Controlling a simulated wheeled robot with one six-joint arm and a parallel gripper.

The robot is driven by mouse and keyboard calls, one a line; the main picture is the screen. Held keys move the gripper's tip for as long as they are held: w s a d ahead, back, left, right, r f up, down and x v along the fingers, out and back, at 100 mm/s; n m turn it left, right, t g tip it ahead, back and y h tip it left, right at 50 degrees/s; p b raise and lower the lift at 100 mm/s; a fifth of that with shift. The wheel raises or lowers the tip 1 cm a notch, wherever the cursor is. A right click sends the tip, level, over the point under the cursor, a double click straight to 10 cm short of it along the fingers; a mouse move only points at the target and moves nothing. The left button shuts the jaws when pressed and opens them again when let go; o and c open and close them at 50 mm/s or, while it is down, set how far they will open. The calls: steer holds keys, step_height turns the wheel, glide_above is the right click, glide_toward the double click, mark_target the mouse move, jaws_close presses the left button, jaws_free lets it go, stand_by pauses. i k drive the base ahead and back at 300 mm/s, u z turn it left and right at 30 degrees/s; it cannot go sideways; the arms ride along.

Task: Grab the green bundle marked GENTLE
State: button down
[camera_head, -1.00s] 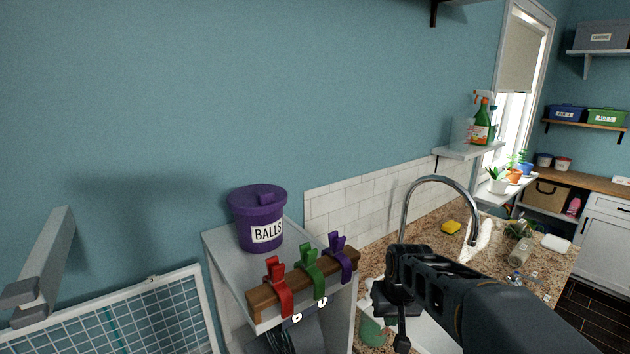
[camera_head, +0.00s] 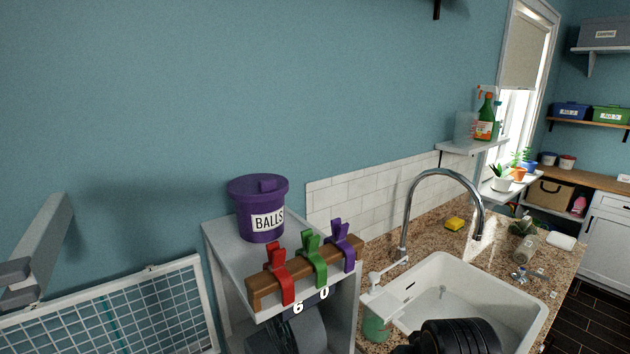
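No bundle marked GENTLE can be read in this view. A green clip (camera_head: 314,259) hangs on a wooden rail between a red clip (camera_head: 279,273) and a purple clip (camera_head: 346,246). A green container (camera_head: 377,327) stands low beside the sink, partly cut off, with no readable label. A black ribbed part of my arm shows at the bottom edge, in front of the sink. My gripper's fingertips are not in view.
A purple tub marked BALLS (camera_head: 260,209) stands on the grey shelf unit. To the right are a curved faucet (camera_head: 442,176), a white sink (camera_head: 466,283) and a granite counter. A wire-grid panel (camera_head: 120,318) stands at lower left. Green bin (camera_head: 611,115) sits on the far shelf.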

mark_target(524, 227)
steer(key=z, duration=0.25)
steer(key=k, duration=0.35)
steer(key=z, duration=1)
steer(key=k, duration=0.95)
steer(key=z, duration=1.25)
steer(key=i, duration=3.45)
steer(key=u, duration=1.75)
steer(key=i, duration=1.1)
steer(key=u, duration=0.95)
